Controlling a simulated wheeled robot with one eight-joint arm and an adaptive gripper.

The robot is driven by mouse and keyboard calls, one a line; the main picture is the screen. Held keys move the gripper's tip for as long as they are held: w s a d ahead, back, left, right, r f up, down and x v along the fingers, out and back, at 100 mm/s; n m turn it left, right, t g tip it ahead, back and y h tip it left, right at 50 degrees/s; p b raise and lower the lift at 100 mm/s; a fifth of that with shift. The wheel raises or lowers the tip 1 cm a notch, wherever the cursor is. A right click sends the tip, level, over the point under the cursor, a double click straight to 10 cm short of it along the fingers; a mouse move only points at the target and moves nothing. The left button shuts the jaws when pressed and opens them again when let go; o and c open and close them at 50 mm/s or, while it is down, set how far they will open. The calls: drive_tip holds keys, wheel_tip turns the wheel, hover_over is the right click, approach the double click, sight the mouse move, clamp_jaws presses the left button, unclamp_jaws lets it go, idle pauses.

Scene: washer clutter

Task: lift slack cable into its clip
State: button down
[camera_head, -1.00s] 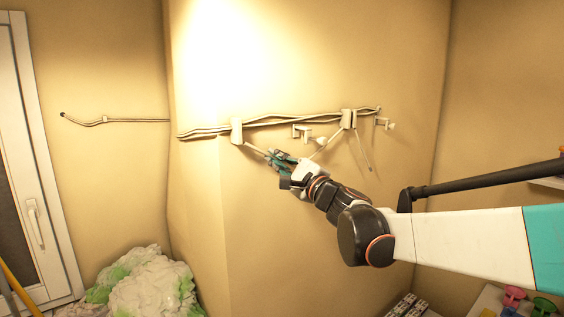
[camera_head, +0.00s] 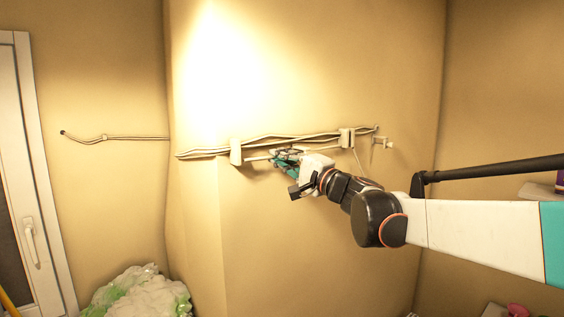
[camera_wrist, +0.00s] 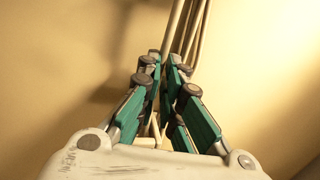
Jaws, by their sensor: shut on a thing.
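My gripper (camera_head: 288,157) is shut on the slack cable (camera_head: 258,158), just below the upper cable run (camera_head: 270,140). The slack cable runs nearly level from the left clip (camera_head: 236,152) to my fingers. In the wrist view, the teal fingers (camera_wrist: 166,62) are close together, with pale cables (camera_wrist: 186,25) running upward beyond the tips. The right clip (camera_head: 346,138) holds the run farther right. The middle clip is hidden behind my gripper, so I cannot tell whether the slack cable touches it.
A white bracket (camera_head: 382,142) sticks out of the wall at the right end of the run. A pale and green heap (camera_head: 140,292) lies at the lower left, by a white-framed door (camera_head: 30,215). The wall below my gripper is bare.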

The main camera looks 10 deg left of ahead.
idle(0.3)
drive_tip(key=c, duration=1.8)
unclamp_jaws()
drive_tip(key=shift+r, duration=0.1)
drive_tip(key=shift+o, duration=0.2)
drive_tip(key=v, duration=1.2)
